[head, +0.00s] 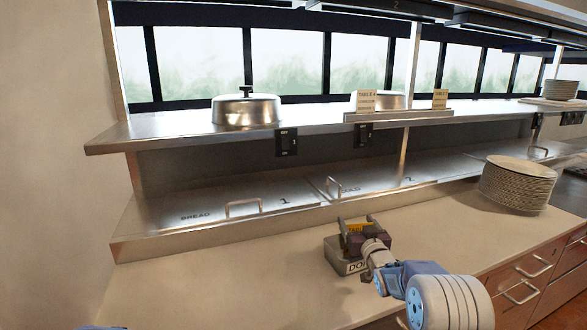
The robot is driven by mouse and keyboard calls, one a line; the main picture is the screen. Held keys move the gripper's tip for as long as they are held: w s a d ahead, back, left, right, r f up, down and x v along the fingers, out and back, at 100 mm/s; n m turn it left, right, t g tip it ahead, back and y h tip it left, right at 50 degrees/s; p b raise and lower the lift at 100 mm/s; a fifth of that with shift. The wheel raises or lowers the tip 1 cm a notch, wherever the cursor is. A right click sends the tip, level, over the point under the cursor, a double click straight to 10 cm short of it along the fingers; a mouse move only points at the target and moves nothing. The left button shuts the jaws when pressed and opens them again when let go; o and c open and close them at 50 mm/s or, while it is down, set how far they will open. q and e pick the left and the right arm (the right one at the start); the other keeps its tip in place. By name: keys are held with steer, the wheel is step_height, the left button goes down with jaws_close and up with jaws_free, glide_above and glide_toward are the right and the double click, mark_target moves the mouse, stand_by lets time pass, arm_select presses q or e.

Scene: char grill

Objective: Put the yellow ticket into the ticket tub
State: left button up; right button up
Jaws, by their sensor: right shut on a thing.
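The yellow ticket (354,227) shows as a small yellow patch with dark print between the fingers of my right gripper (356,224). The right gripper is shut on it, just over the ticket tub (344,267). The tub is a small grey box on the counter with dark letters beginning "DO" on its front. My gripper and wrist hide much of the tub's opening. I cannot tell whether the ticket's lower edge is inside the tub. My left gripper is out of view.
A stack of plates (518,184) stands on the counter (230,290) at the right. Lidded steel bins (230,208) line the back. A steel shelf above holds a dome lid (246,110) and a rail with cream tickets (367,101). The counter left of the tub is clear.

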steer(key=shift+f, duration=0.35)
steer(key=shift+r, duration=0.1)
steer(key=o, duration=1.3)
steer(key=shift+o, duration=0.2)
steer(key=s+b, duration=0.1)
steer(key=s, duration=0.8)
steer(key=shift+d+b, duration=0.3)
steer(key=shift+d, duration=0.15)
